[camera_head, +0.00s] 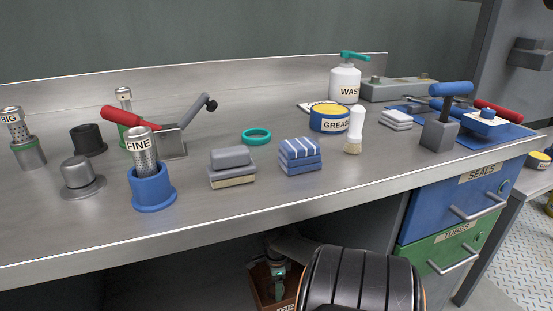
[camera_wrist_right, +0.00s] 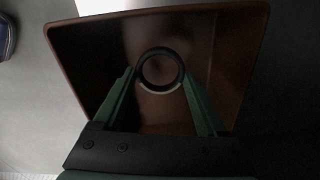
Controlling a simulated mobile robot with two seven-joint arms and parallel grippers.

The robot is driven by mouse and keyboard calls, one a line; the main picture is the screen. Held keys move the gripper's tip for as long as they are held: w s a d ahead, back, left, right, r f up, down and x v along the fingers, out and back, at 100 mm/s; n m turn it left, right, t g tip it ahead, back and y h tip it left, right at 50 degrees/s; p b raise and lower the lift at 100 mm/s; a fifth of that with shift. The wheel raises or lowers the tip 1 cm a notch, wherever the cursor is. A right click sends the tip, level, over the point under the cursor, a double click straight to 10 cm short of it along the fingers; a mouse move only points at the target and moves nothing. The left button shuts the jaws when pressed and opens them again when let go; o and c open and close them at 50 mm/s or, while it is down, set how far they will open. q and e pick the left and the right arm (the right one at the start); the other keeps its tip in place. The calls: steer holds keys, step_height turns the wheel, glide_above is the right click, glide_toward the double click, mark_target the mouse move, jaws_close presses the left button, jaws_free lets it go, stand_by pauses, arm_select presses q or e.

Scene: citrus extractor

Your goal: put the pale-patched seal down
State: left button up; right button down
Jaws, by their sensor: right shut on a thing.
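The pale-patched seal (camera_wrist_right: 140,70) is a dark ring with a pale patch along its lower edge in the right wrist view. It is held between the green fingers of my right gripper (camera_wrist_right: 158,76). Behind it is the inside of a brown bin (camera_wrist_right: 85,40). In the head view my right gripper (camera_head: 277,279) points down at the bin (camera_head: 259,286), below the bench's front edge. My arm hides much of the bin and its label there. The seal cannot be made out in the head view. My left gripper is not in view.
The bench (camera_head: 225,225) overhangs the bin. A blue SEALS drawer (camera_head: 440,210) and green TUBES drawer (camera_head: 430,255) are shut at the right. A teal ring (camera_head: 256,142), stacked blocks (camera_head: 232,178) and a blue holder with the FINE tube (camera_head: 152,190) stand on top.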

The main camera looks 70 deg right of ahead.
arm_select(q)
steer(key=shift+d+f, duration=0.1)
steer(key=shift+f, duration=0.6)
arm_select(e)
step_height(320, 180, down, 2)
arm_select(q)
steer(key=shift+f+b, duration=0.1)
steer(key=shift+b, duration=0.2)
arm_select(e)
steer(key=shift+f, duration=0.1)
steer(key=shift+f, duration=0.15)
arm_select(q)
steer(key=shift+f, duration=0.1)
arm_select(e)
jaws_free()
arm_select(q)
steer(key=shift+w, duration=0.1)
arm_select(e)
steer(key=shift+r+p, duration=0.3)
steer(key=shift+r, duration=0.2)
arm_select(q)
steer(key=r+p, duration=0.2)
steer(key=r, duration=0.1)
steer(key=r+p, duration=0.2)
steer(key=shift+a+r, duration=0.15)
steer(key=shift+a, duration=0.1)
arm_select(e)
step_height(320, 180, up, 7)
steer(key=shift+a, duration=0.1)
